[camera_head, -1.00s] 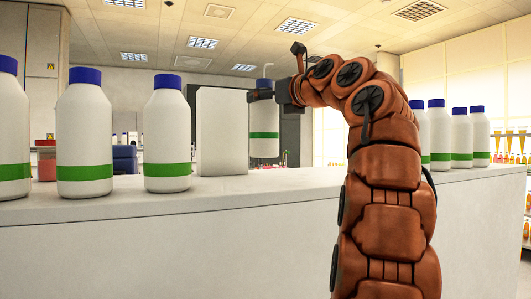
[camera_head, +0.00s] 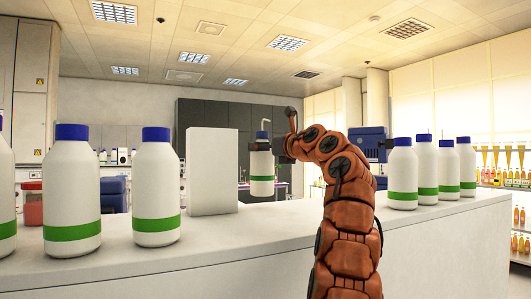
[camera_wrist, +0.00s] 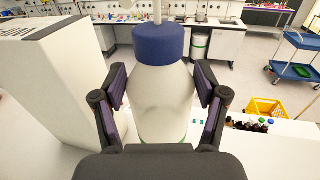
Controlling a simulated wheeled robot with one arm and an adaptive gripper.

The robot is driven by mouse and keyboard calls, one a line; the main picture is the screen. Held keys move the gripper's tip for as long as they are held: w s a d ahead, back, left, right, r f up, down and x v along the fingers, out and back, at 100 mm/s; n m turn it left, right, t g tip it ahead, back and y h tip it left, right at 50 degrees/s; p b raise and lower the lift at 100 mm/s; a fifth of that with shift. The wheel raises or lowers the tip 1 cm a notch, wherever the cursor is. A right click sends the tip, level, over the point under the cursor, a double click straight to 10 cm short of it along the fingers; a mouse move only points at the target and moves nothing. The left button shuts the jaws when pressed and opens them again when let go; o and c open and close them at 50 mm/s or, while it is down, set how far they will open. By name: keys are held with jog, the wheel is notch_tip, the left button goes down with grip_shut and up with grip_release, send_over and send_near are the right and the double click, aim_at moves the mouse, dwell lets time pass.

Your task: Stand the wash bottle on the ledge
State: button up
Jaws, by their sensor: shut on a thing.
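The wash bottle (camera_head: 262,172) is white with a green band, a blue cap and a bent spout. It hangs upright in my gripper (camera_head: 258,146), just right of a tall white block. The wrist view shows the gripper (camera_wrist: 162,85) with its two fingers shut around the bottle body (camera_wrist: 163,105) below the blue cap. The ledge is the long white counter top (camera_head: 285,222). The bottle's base is level in the picture with the ledge's far part. I cannot tell whether it touches; the gripper hides the base in the wrist view.
The white block (camera_head: 212,170) stands close left of the held bottle. Blue-capped bottles (camera_head: 157,190) line the ledge at left, and several more (camera_head: 427,170) stand at right. The ledge between block and right bottles looks bare, partly hidden by my arm.

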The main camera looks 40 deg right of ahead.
aim_at(272, 160)
jog(key=shift+w+d, duration=0.35)
jog(key=shift+d, duration=0.15)
notch_tip(272, 160, down, 2)
jog(key=shift+w+f+b, duration=0.1)
jog(key=shift+f+b, duration=0.05)
jog(key=shift+b, duration=0.7)
jog(key=shift+f+b, duration=0.6)
jog(key=shift+f, duration=0.25)
jog(key=o, duration=1.8)
jog(key=shift+s, duration=0.35)
jog(key=s+a+b, duration=0.1)
jog(key=s+b, duration=0.3)
jog(key=s, duration=0.7)
jog(key=shift+s+a+b, duration=0.2)
jog(key=shift+s+b, duration=0.05)
jog(key=shift+b, duration=0.15)
